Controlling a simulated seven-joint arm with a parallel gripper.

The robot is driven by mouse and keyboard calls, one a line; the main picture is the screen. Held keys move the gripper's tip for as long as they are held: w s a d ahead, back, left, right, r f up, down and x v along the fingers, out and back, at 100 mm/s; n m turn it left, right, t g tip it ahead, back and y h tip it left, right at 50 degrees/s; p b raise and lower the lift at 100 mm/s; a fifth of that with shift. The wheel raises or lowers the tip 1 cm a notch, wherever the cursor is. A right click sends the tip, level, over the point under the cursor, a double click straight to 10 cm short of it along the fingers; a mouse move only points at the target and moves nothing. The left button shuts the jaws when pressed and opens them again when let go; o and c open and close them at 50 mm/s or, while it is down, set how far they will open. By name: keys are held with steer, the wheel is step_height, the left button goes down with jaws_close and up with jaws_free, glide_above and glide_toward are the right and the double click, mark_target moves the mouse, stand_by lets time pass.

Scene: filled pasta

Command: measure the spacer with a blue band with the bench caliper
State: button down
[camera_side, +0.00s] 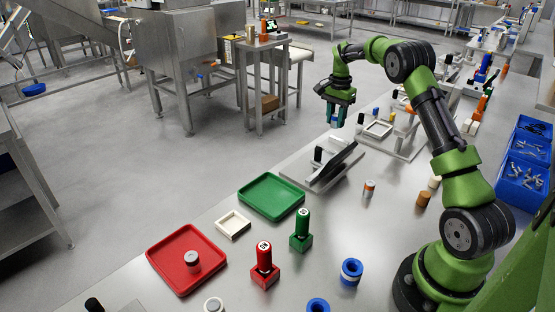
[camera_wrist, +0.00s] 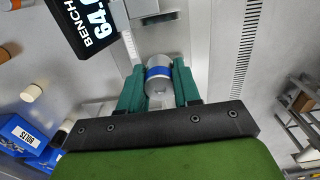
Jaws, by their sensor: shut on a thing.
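My gripper (camera_side: 337,122) is above the bench near the caliper in the side view. In the wrist view, the green fingers of my gripper (camera_wrist: 158,90) are shut on a silver spacer with a blue band (camera_wrist: 158,72), one finger on each side. The bench caliper (camera_side: 318,174) stands on the bench below, with a dark tilted display. In the wrist view its display (camera_wrist: 88,24) reads "BENCH" and digits starting 64.0, partly cut off. The spacer appears close to the caliper's metal parts; I cannot tell whether they touch.
A green tray (camera_side: 271,214) and a red tray (camera_side: 153,258) holding a spacer (camera_side: 192,261) lie nearer. Red (camera_side: 264,278) and green (camera_side: 301,243) plug gauges stand beside them. An orange-banded spacer (camera_side: 369,191) stands right of the caliper. Blue bins (camera_side: 508,188) are at right.

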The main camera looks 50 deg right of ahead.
steer(key=shift+f, duration=3.65)
steer(key=shift+f, duration=0.65)
steer(key=c, duration=0.7)
jaws_free()
steer(key=shift+r, duration=0.1)
